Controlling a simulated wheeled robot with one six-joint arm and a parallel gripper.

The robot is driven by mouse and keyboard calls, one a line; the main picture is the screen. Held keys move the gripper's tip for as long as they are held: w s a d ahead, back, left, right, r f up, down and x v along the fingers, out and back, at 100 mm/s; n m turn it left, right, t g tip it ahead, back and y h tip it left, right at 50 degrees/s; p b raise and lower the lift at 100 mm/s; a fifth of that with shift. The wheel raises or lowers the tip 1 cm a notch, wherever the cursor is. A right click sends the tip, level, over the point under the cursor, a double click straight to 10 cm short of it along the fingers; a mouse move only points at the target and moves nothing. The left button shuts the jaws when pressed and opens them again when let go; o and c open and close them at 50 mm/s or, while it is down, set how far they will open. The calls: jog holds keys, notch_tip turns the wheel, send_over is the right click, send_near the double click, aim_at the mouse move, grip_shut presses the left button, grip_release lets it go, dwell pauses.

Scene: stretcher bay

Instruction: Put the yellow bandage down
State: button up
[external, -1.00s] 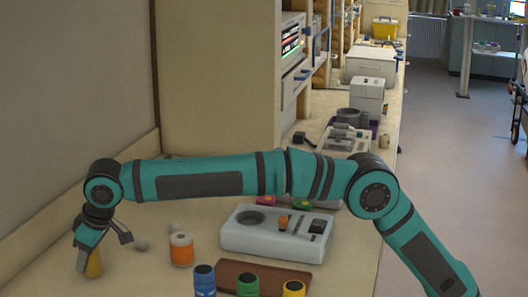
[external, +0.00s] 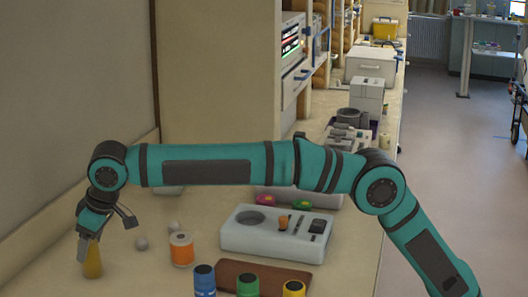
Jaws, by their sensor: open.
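The yellow bandage (external: 93,262) stands upright on the counter at the left front. My gripper (external: 106,238) is just above and around its top, with its jaws open. One finger is beside the bandage's left side; the other is spread out to the right, apart from it. Whether the left finger touches the bandage I cannot tell.
An orange and white roll (external: 181,249) and two small grey balls (external: 142,243) are right of my gripper. A white device (external: 272,234), a brown tray (external: 258,276) and blue (external: 204,279), green (external: 247,286) and yellow-topped (external: 293,289) containers stand farther right.

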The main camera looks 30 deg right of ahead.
jog(key=v, duration=0.7)
jog(key=shift+r, duration=0.4)
jog(key=shift+d, duration=0.15)
